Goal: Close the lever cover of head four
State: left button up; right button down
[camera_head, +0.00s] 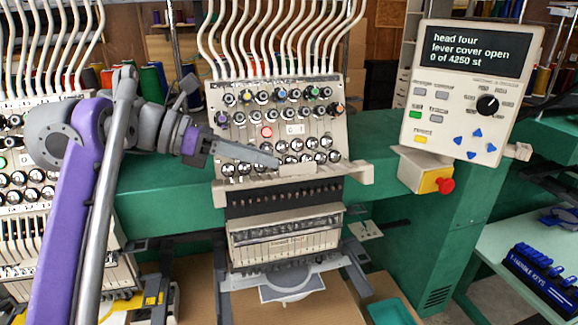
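The embroidery head in the middle has a cream panel (288,108) with several rows of round knobs. A cream ledge-like cover (340,177) with a raised tab (297,169) lies across the panel's lower edge, below the knobs; it looks like the lever cover. Dark slots show just beneath it. The control panel screen (484,48) reads "head four, lever cover open, 0 of 4250 st". My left gripper (276,162) reaches in from the left, its tip just left of the tab. I cannot tell whether it touches, or whether its fingers are apart. My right gripper is out of view.
The control panel (465,95) hangs at the right, above a yellow box with a red stop button (445,185). Another knobbed head stands at the left, partly behind my arm. A blue rack (540,278) sits on the right-hand table. White thread tubes rise above the heads.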

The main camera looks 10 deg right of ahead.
aim_at(290, 165)
pick_arm(q)
jog(key=x, duration=0.2)
jog(key=w+x, duration=0.1)
jog(key=x, duration=0.1)
jog(key=shift+d+f, duration=0.25)
jog(key=shift+s+d+f, duration=0.15)
jog(key=shift+s+d, duration=0.05)
jog(key=shift+d, duration=0.35)
jog(key=shift+w, duration=0.1)
jog(key=shift+c, duration=0.6)
grip_shut()
